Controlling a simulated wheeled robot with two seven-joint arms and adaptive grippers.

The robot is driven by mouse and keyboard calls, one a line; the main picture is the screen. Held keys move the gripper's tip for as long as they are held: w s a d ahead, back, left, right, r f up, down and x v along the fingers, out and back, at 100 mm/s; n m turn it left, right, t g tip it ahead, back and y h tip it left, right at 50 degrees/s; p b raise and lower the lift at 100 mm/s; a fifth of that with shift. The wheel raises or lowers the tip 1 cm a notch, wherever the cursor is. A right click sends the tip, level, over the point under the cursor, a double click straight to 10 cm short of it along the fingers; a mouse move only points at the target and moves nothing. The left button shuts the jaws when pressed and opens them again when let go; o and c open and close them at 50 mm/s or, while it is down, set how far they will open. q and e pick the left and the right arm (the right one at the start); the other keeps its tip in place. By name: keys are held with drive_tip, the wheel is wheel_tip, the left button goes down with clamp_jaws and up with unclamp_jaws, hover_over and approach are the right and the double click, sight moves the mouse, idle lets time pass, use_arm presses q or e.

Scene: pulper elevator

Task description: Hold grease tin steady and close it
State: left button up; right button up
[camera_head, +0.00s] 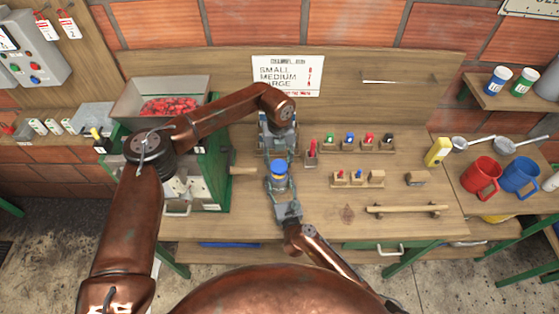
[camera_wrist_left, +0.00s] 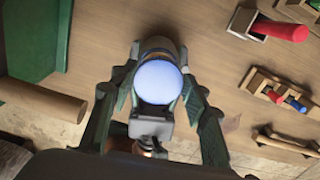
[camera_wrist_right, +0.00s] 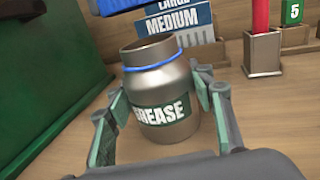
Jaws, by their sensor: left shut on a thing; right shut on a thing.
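The grease tin (camera_wrist_right: 160,85) is a metal can with a green GREASE label and a blue ring round its neck. In the right wrist view its mouth shows uncovered. My right gripper (camera_wrist_right: 160,118) is shut on the tin's body, one finger on each side. The round blue lid (camera_wrist_left: 158,82) shows face-on in the left wrist view, between the fingers of my left gripper (camera_wrist_left: 157,90), which is shut on it. In the head view the lid (camera_head: 278,167) appears over the tin. The gap between lid and tin is hard to judge.
A green machine with a hopper of red berries (camera_head: 168,106) stands left, its wooden handle (camera_head: 243,170) near the grippers. Small racks (camera_head: 358,145) and a red-handled tool (camera_head: 311,151) stand right. A wooden bar (camera_head: 405,209) lies at the front right. Mugs (camera_head: 481,178) stand far right.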

sight(279, 180)
use_arm(q)
drive_tip(key=shift+f, duration=0.45)
drive_tip(key=shift+f, duration=0.9)
drive_tip(key=shift+f, duration=0.55)
